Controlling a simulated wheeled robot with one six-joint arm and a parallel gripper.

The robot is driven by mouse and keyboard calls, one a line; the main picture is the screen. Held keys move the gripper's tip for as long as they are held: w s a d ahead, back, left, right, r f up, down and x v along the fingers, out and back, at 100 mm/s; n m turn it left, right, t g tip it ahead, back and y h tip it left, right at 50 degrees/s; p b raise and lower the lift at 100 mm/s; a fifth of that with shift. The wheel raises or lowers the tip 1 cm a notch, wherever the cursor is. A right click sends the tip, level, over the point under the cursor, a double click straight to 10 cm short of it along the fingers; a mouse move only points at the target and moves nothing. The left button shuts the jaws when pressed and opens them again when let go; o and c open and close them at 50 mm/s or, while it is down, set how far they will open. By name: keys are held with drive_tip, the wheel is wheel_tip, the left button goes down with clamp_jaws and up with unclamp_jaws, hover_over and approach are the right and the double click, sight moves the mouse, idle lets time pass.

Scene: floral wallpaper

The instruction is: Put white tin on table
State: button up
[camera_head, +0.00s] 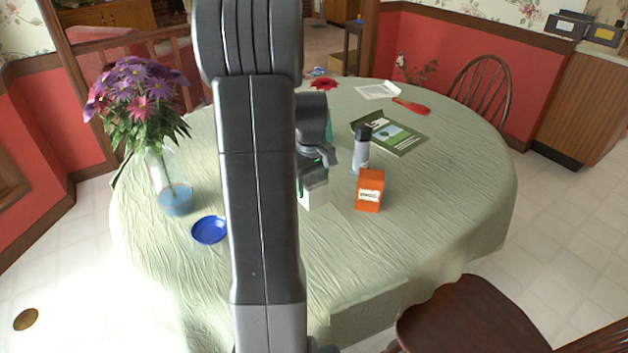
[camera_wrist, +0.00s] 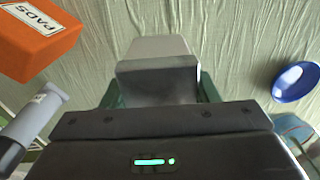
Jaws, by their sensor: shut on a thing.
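The white tin (camera_head: 315,195) is below my gripper (camera_head: 316,175) over the table (camera_head: 420,230), partly hidden by my arm in the head view. In the wrist view my gripper (camera_wrist: 158,88) is shut on the white tin (camera_wrist: 157,48), with a finger on each side of it. The table has a pale green cloth. I cannot tell if the tin's base touches the cloth.
An orange box (camera_head: 369,190) and a grey bottle with a dark cap (camera_head: 362,150) stand just right of the tin. A blue bowl (camera_head: 209,230) and a flower vase (camera_head: 158,170) are left. A green book (camera_head: 389,137) lies behind. The front right tabletop is clear.

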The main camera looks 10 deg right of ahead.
sight(312, 202)
drive_tip(key=shift+f, duration=3.05)
drive_tip(key=shift+f+b, duration=0.15)
drive_tip(key=shift+b, duration=0.15)
drive_tip(key=o, duration=1.1)
wheel_tip(312, 202, up, 12)
drive_tip(key=shift+r+p, duration=0.2)
drive_tip(key=shift+p, duration=0.45)
